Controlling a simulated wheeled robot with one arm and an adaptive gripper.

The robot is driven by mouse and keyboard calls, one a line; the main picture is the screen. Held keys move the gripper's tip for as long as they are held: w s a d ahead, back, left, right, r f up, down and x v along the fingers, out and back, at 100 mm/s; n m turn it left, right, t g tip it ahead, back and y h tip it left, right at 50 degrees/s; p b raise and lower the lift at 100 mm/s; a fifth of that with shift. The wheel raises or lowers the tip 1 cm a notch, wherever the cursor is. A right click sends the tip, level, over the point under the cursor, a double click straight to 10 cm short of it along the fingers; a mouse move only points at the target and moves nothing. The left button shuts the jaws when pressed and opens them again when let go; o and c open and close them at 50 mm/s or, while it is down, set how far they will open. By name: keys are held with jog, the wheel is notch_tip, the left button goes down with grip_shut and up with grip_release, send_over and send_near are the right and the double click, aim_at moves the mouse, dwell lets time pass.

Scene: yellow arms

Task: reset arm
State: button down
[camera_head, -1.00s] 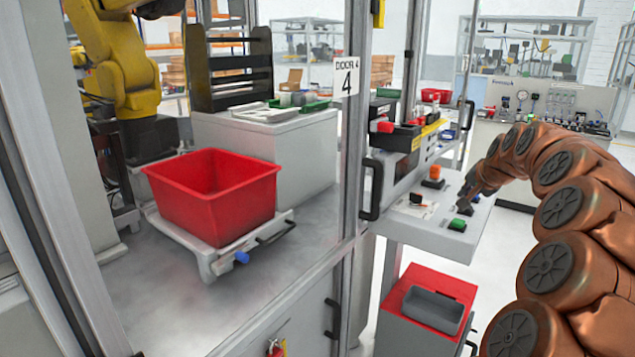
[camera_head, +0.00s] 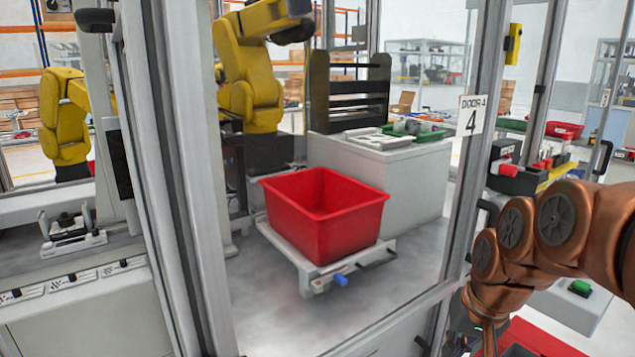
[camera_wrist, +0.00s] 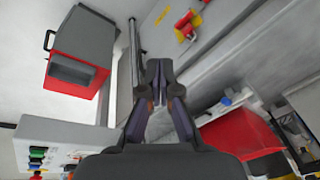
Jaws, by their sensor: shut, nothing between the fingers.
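My gripper (camera_wrist: 160,88) is in the middle of the wrist view, pointing away from the camera. Its dark fingers come together at the tips and hold nothing. In the head view, my copper-coloured arm (camera_head: 560,225) folds along the right side. Its end hangs near the bottom edge, beside the frame of the cell door, and is only partly in view. I cannot tell from the head view whether the arm touches the frame.
A red bin (camera_head: 322,222) stands on a white stand inside the cell. The door post with the "4" sign (camera_head: 472,116) is close left of my arm. Yellow robot arms (camera_head: 248,80) stand behind. A green button (camera_head: 580,287) is on the panel at right. The wrist view shows a red-topped cabinet (camera_wrist: 75,62).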

jog(key=s+a+f+n+g, duration=0.1)
jog(key=s+a+f+g, duration=0.1)
jog(key=s, duration=0.8)
jog(key=s+a+f+n+g+h+p, duration=0.1)
jog(key=s+a+f+g, duration=0.1)
jog(key=s, duration=0.9)
jog(key=shift+f+n, duration=0.4)
jog(key=shift+f, duration=0.35)
